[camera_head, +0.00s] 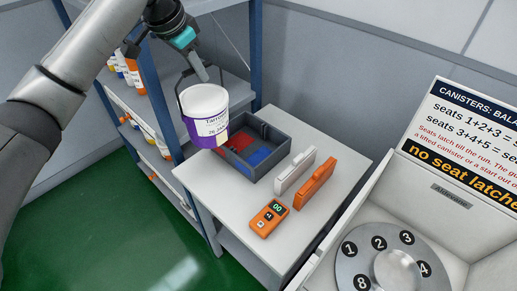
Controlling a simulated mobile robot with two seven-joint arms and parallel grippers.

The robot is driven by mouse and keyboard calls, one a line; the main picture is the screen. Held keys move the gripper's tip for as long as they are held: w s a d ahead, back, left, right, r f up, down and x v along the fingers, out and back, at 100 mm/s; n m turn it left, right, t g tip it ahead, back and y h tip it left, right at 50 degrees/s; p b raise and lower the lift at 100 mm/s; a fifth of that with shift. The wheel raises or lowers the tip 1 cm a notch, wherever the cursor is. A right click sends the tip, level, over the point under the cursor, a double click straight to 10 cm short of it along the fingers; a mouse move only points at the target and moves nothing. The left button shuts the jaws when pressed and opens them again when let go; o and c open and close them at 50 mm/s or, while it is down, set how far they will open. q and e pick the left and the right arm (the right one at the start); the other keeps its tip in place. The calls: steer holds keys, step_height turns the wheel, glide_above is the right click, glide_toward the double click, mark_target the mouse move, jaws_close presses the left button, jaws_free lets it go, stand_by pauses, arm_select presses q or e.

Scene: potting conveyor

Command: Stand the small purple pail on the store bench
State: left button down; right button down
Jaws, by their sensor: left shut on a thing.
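The small purple pail (206,128) has a white lid, a white label and a wire handle. My left gripper (202,76) comes in from the upper left and is shut on the pail's handle. The pail hangs upright below it, in front of a grey divided tray. The pail seems to be above the white bench (215,181), near its left back part; I cannot tell how large the gap under it is. My right gripper is not in view.
The grey tray (281,143) holds red and blue pieces. A white case (295,171), an orange case (316,184) and an orange meter (268,218) occupy the bench's right part. Shelves with bottles stand at left. A numbered dial (385,262) is at lower right. The bench's front left is clear.

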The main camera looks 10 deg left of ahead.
mark_target(188, 111)
arm_select(q)
step_height(188, 111, down, 20)
steer(key=shift+r+b, duration=0.15)
steer(key=shift+b, duration=0.35)
stand_by(0.4)
steer(key=c, duration=1.2)
jaws_free()
steer(key=shift+s+f, duration=0.1)
steer(key=shift+f, duration=0.2)
steer(key=o, duration=0.4)
steer(key=shift+c, duration=0.2)
steer(key=shift+r, duration=0.15)
steer(key=p+v, duration=0.1)
steer(key=v, duration=1.1)
